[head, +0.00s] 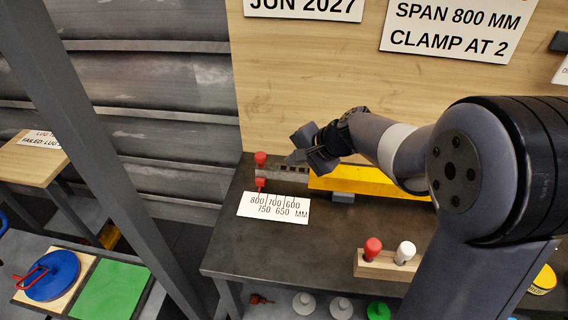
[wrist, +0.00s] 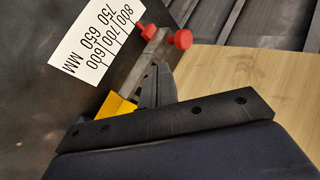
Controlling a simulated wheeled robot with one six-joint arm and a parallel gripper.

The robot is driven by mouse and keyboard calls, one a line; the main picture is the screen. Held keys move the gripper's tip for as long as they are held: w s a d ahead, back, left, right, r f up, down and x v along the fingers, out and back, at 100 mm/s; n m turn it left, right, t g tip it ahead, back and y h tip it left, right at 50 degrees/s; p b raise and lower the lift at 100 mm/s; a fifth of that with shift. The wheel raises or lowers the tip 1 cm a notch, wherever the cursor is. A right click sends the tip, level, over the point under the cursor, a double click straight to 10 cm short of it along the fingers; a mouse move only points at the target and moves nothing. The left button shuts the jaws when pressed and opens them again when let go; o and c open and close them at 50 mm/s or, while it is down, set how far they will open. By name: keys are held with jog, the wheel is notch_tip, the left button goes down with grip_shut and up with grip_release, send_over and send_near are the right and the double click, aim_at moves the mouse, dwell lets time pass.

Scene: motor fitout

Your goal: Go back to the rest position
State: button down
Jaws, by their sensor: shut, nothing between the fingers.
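My gripper (head: 295,157) is shut and empty, above the left end of the yellow beam (head: 375,183) on the dark bench. In the wrist view the closed fingers (wrist: 156,82) show beside the grey bar and the yellow end (wrist: 115,105). A grey bar with holes (head: 283,173) sticks out of the beam's left end. A red knob (head: 260,158) stands at its outer end, with a red pin (head: 260,183) below it. I cannot tell from these views whether the fingers touch the bar.
A scale card (head: 272,207) lies on the bench. A wooden block (head: 377,266) with red and white knobs stands near the front edge. A wooden board with signs (head: 320,70) rises behind. A grey post (head: 110,170) stands left. My arm hides the bench's right part.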

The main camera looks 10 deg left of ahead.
jog(key=v, duration=0.6)
jog(key=shift+a+f, duration=0.1)
jog(key=shift+f, duration=0.05)
